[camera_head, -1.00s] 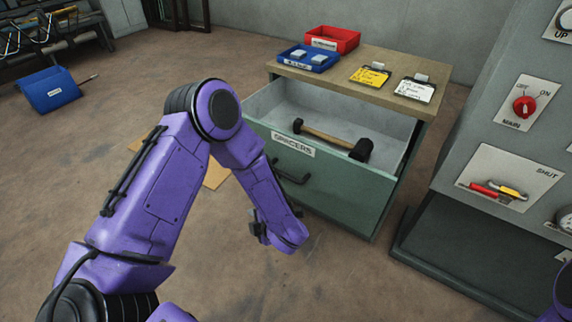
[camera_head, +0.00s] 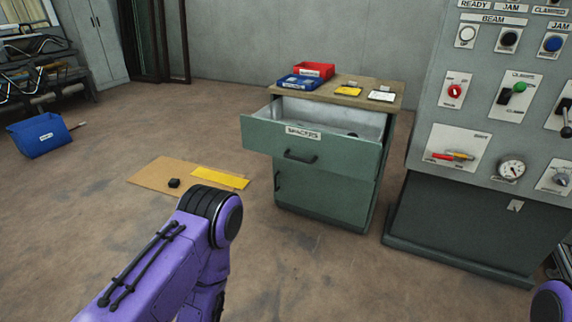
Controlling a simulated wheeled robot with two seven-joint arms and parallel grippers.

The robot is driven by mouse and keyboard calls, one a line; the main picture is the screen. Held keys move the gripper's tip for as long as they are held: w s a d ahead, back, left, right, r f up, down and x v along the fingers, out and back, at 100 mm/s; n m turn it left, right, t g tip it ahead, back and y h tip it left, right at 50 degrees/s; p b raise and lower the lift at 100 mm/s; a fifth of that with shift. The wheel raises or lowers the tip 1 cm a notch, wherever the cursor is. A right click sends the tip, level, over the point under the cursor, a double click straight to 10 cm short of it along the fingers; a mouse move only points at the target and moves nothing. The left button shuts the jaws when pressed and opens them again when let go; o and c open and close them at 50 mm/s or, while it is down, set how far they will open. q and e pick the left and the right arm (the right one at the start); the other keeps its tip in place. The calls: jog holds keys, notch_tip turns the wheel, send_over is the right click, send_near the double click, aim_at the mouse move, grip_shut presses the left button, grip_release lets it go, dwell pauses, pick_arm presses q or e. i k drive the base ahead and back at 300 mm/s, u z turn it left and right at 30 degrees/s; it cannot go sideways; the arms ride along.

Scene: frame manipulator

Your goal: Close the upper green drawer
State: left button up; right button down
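The green cabinet (camera_head: 322,195) stands at the middle of the view. Its upper green drawer (camera_head: 310,153), labelled SPACERS with a dark handle, is pulled out toward me. A dark part of the hammer (camera_head: 352,135) shows inside it; the rest is hidden behind the drawer front. The lower door or drawer front is shut. My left arm comes in at the bottom, in front and left of the cabinet, apart from the drawer; its gripper is out of view. Only a small piece of my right arm shows at the bottom right corner, and its gripper is out of view.
A red bin (camera_head: 314,70), a blue bin (camera_head: 302,82) and tags lie on the cabinet top. A grey control panel (camera_head: 470,120) stands close on the right. Cardboard (camera_head: 160,174) lies on the floor at left, with a blue bin (camera_head: 40,135) farther left. Floor before the cabinet is clear.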

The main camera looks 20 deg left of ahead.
aim_at(322, 142)
jog(key=u, duration=0.85)
jog(key=i, duration=1.75)
jog(key=z, duration=2.3)
jog(key=k, duration=1.15)
jog(key=u, duration=1.75)
jog(key=i, duration=0.5)
